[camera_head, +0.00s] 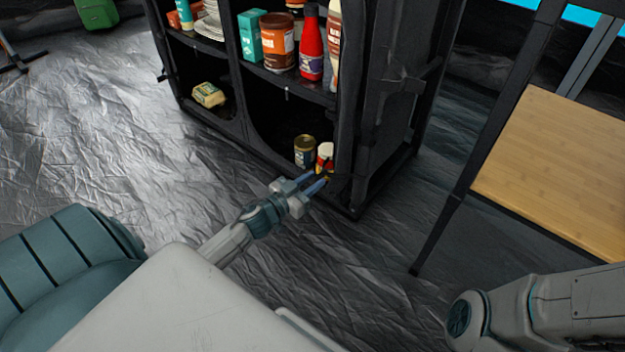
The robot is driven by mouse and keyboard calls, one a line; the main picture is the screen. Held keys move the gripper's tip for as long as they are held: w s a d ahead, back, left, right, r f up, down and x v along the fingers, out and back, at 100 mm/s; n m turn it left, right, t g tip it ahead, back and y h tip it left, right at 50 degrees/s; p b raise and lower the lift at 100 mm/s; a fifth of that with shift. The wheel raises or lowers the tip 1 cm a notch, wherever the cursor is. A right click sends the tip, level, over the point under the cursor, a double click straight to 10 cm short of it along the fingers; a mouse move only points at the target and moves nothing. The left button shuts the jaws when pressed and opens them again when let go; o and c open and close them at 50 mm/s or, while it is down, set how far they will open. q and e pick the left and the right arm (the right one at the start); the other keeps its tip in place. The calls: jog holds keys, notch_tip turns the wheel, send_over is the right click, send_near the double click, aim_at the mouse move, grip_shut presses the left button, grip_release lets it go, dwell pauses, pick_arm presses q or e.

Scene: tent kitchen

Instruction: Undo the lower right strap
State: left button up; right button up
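The black fabric shelf unit (349,110) stands in the upper middle, with its lower right front corner near the middle of the picture. My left gripper (320,178) reaches in from the lower left. Its two blue fingertips point at the foot of the right front post, close to the bottom compartment's edge. The fingers look a little apart, with no object clearly between them. The lower right strap is too small and dark to make out there; whether the fingers touch it cannot be told. My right arm shows at the lower right, but its gripper is out of view.
A dark can (305,151) and a red and white can (325,157) stand in the bottom right compartment, just beyond the fingertips. A red bottle (311,50) and other goods fill the shelf above. A wooden-topped table (560,165) stands at right.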

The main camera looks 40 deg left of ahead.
pick_arm(q)
jog(key=shift+w, duration=0.15)
grip_shut()
